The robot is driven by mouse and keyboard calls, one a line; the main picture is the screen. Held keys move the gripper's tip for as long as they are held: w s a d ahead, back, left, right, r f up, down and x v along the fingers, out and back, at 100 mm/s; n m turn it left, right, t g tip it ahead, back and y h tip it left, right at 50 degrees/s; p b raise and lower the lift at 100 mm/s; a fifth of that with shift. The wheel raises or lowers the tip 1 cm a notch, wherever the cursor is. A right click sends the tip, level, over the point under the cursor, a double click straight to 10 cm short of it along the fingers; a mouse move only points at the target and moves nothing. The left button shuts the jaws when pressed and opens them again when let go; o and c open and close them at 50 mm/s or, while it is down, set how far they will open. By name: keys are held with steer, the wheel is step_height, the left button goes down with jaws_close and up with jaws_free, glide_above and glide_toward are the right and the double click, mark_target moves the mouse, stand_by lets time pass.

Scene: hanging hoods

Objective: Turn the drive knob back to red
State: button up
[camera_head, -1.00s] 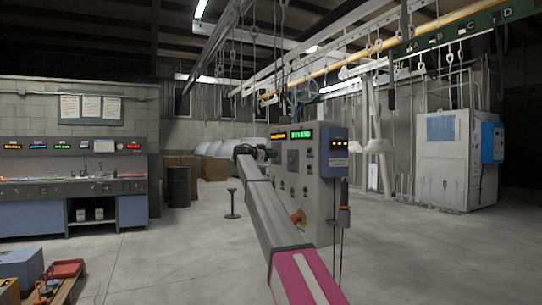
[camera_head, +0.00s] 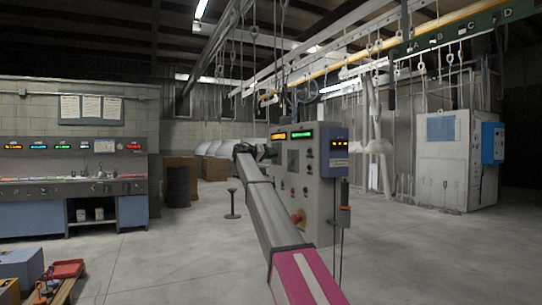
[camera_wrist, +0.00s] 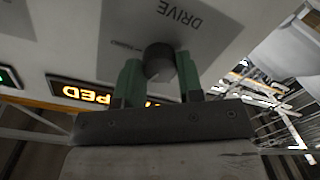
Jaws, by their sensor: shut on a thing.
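The drive knob (camera_wrist: 158,58) is dark and round, on a grey panel plate marked DRIVE (camera_wrist: 180,18), which reads upside down in the wrist view. My gripper (camera_wrist: 159,76) has its two green fingers shut on the knob, one on each side. No red mark beside the knob can be made out. In the head view my gripper (camera_head: 264,152) is at the upper left of the grey control console (camera_head: 320,195), and the knob is hidden there. An amber display (camera_wrist: 90,95) close to the knob shows letters ending in PED, partly covered by my gripper.
The console also carries a green-lit display (camera_head: 302,134), a blue box (camera_head: 339,158) and a red stop button (camera_head: 298,219). Hooks hang from overhead rails. A workbench (camera_head: 75,190) stands at the left and a pale cabinet (camera_head: 448,165) at the right.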

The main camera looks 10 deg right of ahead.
steer(key=n, duration=1.4)
steer(key=n+g+h, duration=0.1)
steer(key=n, duration=0.6)
steer(key=shift+w+f, duration=0.1)
steer(key=shift+f, duration=0.2)
steer(key=shift+n, duration=0.4)
steer(key=o, duration=0.9)
steer(key=shift+a, duration=0.1)
steer(key=v, duration=1)
steer(key=shift+a, duration=0.35)
